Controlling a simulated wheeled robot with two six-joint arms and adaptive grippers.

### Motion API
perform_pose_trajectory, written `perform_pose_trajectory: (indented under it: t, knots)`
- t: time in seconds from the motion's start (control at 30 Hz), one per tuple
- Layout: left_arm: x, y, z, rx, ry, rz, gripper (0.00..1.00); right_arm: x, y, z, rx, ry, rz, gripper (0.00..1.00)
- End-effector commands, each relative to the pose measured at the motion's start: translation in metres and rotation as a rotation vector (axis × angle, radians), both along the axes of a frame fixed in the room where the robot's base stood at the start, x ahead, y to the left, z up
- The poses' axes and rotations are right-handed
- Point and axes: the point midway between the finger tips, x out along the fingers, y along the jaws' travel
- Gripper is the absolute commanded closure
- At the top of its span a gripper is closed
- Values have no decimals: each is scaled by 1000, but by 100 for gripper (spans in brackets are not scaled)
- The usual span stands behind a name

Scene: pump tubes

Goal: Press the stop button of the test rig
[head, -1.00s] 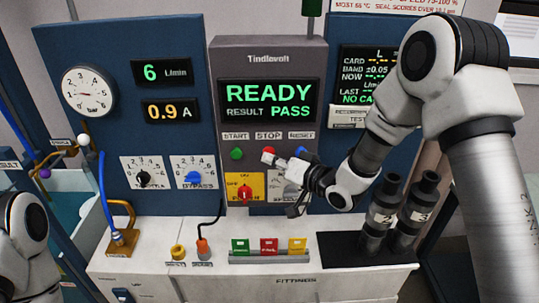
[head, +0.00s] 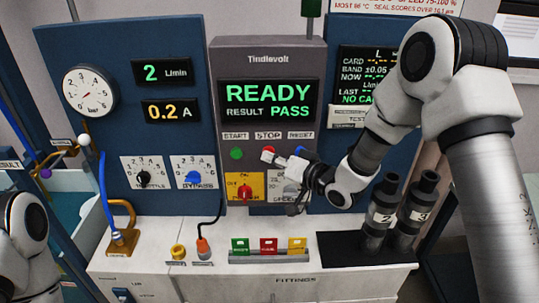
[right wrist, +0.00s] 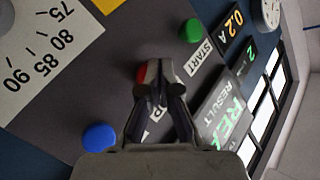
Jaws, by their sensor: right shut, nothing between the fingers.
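The test rig panel (head: 227,85) stands in front of me, with its screen (head: 268,100) reading READY and RESULT PASS. Below it are the labels START, STOP and RESET. My right gripper (head: 268,156) is shut and empty, its fingertips at the stop button under the STOP label. In the right wrist view the red stop button (right wrist: 141,74) is mostly hidden behind the fingertips of the gripper (right wrist: 151,70). I cannot tell for sure whether they touch. My left gripper is out of view.
The green start button (head: 236,153) and the blue reset button (right wrist: 100,136) sit either side. A red knob on a yellow plate (head: 258,181) is below. Two dark cylinders (head: 376,225) stand at the right. Colored cards (head: 269,246) stand on the bench.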

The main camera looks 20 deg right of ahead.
Motion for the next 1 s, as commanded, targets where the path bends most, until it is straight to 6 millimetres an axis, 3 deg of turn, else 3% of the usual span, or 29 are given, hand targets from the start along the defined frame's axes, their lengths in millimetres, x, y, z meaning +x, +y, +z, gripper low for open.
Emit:
perform_pose_trajectory:
  t: [0.17,0.6,1.0]
  knots:
    - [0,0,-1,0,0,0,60,-5,1,3,3,-9,-4,100]
    - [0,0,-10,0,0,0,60,-54,15,0,1,-2,-2,100]
    - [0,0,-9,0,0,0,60,-57,16,1,1,-1,-1,100]
